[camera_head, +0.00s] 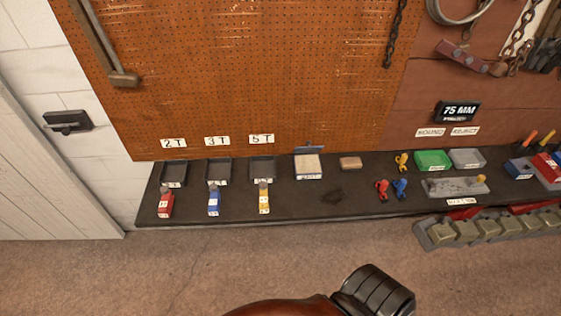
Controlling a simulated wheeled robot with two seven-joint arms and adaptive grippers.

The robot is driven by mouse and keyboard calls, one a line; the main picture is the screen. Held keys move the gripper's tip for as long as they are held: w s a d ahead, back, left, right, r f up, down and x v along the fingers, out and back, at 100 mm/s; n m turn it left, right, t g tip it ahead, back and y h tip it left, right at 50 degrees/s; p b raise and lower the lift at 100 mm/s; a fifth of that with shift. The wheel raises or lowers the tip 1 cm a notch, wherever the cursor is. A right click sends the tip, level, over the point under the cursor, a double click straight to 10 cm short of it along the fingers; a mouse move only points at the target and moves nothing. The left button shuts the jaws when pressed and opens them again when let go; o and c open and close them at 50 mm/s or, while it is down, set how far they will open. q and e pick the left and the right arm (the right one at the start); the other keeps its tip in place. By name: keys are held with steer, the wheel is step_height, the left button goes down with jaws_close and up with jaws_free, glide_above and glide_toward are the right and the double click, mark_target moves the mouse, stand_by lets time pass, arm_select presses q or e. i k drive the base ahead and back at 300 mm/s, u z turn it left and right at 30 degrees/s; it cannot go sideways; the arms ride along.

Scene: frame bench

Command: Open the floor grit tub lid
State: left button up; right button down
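A small tub with a pale top or filling (308,166) stands on the dark bench, right of the row of black trays. Its front label is too small to read surely, but may say grit. A blue-grey flap (309,149) stands up at the tub's back edge and looks like a raised lid. I cannot tell whether the pale surface is grit or a cover. No gripper fingers show in the head view, and nothing touches the tub.
Black trays (219,171) stand left of the tub, with red, blue and yellow tagged pieces in front. A brown block (350,163) lies to its right. The bench before the tub is partly clear.

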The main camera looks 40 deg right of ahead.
mark_target(309, 149)
steer(key=u, duration=0.1)
steer(key=i, duration=1.05)
steer(key=z, duration=0.95)
